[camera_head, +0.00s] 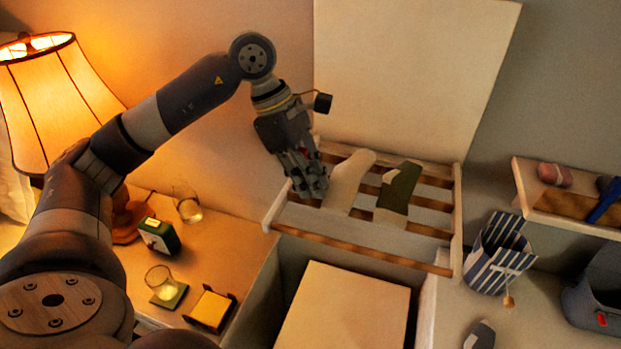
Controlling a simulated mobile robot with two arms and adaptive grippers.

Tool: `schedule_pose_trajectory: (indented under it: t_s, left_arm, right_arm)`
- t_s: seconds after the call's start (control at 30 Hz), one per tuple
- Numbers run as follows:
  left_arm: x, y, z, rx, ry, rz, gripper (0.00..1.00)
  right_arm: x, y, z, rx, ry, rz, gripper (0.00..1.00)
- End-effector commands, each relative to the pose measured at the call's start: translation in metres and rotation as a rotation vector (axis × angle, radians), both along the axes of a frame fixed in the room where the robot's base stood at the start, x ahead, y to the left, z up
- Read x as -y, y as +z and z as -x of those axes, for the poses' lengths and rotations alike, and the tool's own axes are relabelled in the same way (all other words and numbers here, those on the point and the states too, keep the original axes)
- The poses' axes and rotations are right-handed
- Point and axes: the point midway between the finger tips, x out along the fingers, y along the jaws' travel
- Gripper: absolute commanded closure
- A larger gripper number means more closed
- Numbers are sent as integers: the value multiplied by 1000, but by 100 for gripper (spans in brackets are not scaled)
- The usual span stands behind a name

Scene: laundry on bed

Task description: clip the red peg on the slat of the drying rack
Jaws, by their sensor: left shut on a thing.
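The drying rack (458,215) stands in the middle right, with brown slats across a pale frame. A cream sock (348,178) and a dark green and white sock (398,190) lie over its slats. My left gripper (312,185) points down at the rack's left end, just left of the cream sock. It is shut, and a small bit of red, the red peg (304,152), shows among its fingers. The fingers hide most of the peg. I cannot tell whether the peg touches a slat. My right gripper is not in view.
A pale upright panel (410,75) rises behind the rack. A lamp (55,95), glasses (187,205) and a green clock (158,237) are at left.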

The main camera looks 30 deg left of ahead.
Motion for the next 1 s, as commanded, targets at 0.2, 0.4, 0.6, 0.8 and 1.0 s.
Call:
schedule_pose_trajectory:
  t_s: [0.2,0.4,0.6,0.8,1.0]
  left_arm:
    - [0,0,0,0,0,0,95]
    - [0,-2,0,0,0,0,95]
    - [0,-3,0,0,0,0,63]
    - [0,-3,0,-1,1,-1,63]
    - [-2,0,0,-1,1,-1,63]
  right_arm:
    - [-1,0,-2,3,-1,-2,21]
    - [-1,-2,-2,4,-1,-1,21]
    - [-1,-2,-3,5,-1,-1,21]
    - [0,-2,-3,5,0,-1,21]
    - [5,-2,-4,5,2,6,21]
